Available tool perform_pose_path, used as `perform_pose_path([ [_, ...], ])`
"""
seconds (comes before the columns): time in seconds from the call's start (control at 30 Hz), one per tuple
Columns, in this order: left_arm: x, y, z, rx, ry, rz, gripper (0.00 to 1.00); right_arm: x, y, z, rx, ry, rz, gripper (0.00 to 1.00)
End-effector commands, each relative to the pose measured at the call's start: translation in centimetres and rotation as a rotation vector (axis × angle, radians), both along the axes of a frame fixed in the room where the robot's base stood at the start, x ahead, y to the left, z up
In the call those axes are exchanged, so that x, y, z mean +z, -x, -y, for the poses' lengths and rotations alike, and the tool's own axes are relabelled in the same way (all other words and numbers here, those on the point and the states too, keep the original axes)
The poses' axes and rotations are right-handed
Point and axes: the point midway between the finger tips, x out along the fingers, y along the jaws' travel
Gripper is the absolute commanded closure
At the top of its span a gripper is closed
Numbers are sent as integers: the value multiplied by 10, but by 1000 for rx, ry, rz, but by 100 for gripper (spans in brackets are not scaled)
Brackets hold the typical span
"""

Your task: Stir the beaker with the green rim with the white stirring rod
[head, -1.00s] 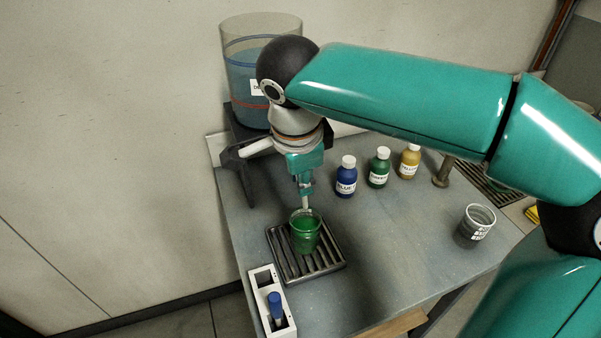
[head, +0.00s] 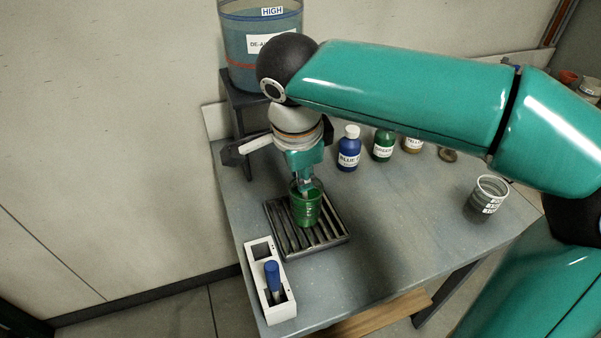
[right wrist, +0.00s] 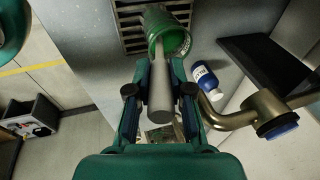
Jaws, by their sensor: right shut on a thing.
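The green-rimmed beaker (head: 306,212), holding green contents, stands upright on the slatted drain grate (head: 334,236). My right gripper (head: 305,182) is directly above its mouth, pointing down, with its fingertips close to the rim. In the right wrist view my right gripper (right wrist: 160,92) is shut on the white stirring rod (right wrist: 160,88). The rod's far end reaches into the mouth of the beaker (right wrist: 172,38), and its tip is hidden inside. In the head view the gripper hides most of the rod. My left gripper is out of view.
A white rack (head: 286,309) with a blue-capped item stands in front. A clear beaker (head: 487,197) is at right. A labelled tank (head: 238,60) sits on a dark stand at back left.

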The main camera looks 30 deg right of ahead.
Motion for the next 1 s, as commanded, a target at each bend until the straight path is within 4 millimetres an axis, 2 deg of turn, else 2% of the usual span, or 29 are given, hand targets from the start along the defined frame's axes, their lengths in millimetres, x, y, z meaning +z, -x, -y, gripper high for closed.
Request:
perform_pose_path([
  [0.1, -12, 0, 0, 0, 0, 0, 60, -13, -2, 2, -1, 0, -1, 100],
  [0.5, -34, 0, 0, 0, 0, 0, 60, -39, -9, 8, 0, 0, 0, 100],
  [1.0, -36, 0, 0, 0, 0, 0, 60, -43, -10, 10, -1, 0, 0, 100],
])
